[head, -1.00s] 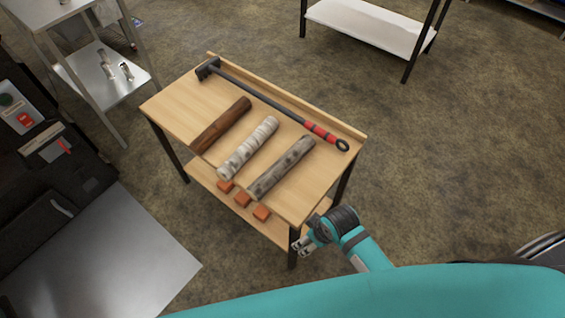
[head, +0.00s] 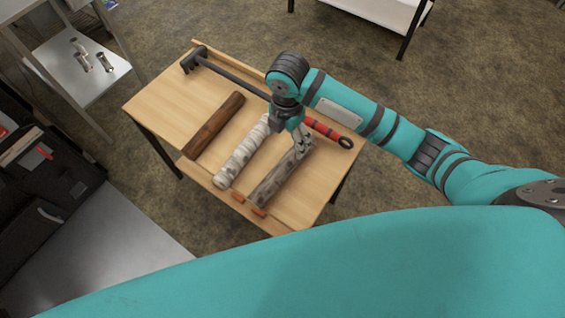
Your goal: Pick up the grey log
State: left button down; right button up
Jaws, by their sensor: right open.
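The grey log (head: 277,182) lies on the wooden table (head: 160,100), rightmost of three logs. The white birch log (head: 238,157) lies to its left, and the brown log (head: 214,125) lies further left. My right gripper (head: 303,148) is over the far end of the grey log, pointing down, with its fingers apart. Whether the fingers touch the log cannot be told. The gripper and wrist hide part of the log's far end. My left gripper is not in view.
A long black tool with a red grip (head: 325,130) lies along the table's back edge, partly behind my right arm. A metal shelf (head: 75,70) stands at left, and a white-topped bench (head: 390,10) at the back.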

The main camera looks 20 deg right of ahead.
send_over(284, 165)
jog(key=f, duration=0.6)
jog(key=shift+d, duration=0.3)
notch_tip(284, 165, down, 4)
jog(key=shift+f, duration=0.4)
jog(key=f, duration=0.4)
jog(key=shift+a+f, duration=0.25)
jog(key=shift+f, duration=0.2)
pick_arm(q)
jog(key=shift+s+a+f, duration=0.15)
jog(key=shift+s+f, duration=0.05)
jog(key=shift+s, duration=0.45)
pick_arm(e)
jog(key=shift+c, duration=0.3)
